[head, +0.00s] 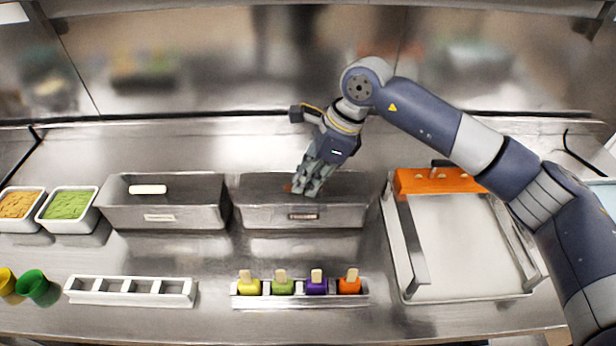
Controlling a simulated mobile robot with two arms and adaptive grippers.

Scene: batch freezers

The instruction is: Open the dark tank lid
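The dark tank (340,216) is a grey metal box in the middle of the counter, with a small dark label on its front. Its dark lid (257,188) lies flat across the top. My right gripper (306,190) reaches down from the upper right, with its fingertips over the lid near its middle. A small brownish piece, possibly the lid's handle, shows beside the fingertips and is mostly hidden by them. I cannot tell whether the fingers are closed on it or touching the lid. My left gripper is not in view.
Another metal tank (190,218) with a white handle stands left. Front: a rack (300,299) of several coloured pops and an empty white rack (130,299). A framed white tray (465,250) with an orange bar (430,182) lies right, partly under my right arm. Food tubs (66,226) stand far left.

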